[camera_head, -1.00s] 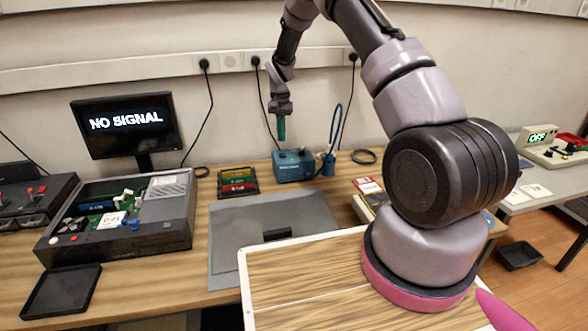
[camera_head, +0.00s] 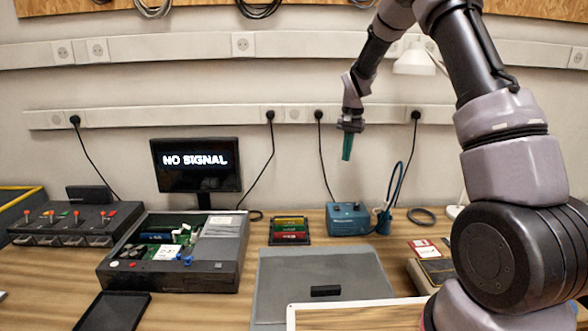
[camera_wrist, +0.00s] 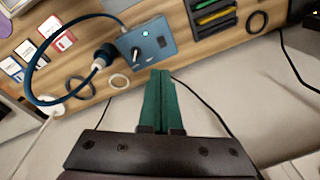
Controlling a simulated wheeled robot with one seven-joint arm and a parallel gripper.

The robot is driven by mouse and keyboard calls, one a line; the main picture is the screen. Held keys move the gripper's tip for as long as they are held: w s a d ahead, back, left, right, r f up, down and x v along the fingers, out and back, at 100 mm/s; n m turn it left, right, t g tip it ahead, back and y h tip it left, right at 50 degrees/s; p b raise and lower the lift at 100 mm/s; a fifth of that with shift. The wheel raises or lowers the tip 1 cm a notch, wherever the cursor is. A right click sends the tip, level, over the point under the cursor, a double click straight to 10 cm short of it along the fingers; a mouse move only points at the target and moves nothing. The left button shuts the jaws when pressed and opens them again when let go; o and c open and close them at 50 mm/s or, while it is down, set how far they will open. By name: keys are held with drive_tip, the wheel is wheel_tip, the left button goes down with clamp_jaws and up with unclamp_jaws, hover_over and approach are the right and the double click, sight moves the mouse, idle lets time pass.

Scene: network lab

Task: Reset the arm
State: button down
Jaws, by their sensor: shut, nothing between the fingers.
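My arm is raised over the back of the bench, with the upper links at the right of the head view. My gripper (camera_head: 347,148) hangs down in front of the wall, above the blue box, with its green fingers pointing downward. In the wrist view my gripper (camera_wrist: 161,75) shows two green fingers pressed together with nothing between them. The fingertips are apart from the bench and from the blue box (camera_head: 349,219), which also shows in the wrist view (camera_wrist: 147,42).
An opened grey case (camera_head: 215,265) with boards stands left of a grey mat (camera_head: 318,274). A "NO SIGNAL" monitor (camera_head: 196,178) stands behind it. A rack of coloured modules (camera_head: 289,240) lies beside the blue box. A lamp (camera_head: 414,62) is behind my arm.

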drive_tip(key=s+d+r+t, duration=0.3)
drive_tip(key=s+r, duration=1.3)
drive_tip(key=r, duration=0.3)
drive_tip(key=s+d+r+n+t+y, duration=0.1)
drive_tip(key=s+r+t, duration=0.2)
drive_tip(key=s, duration=1.7)
drive_tip(key=shift+s+d+r+n, duration=0.2)
drive_tip(key=shift+s+r+n, duration=0.05)
drive_tip(key=shift+s+n, duration=0.1)
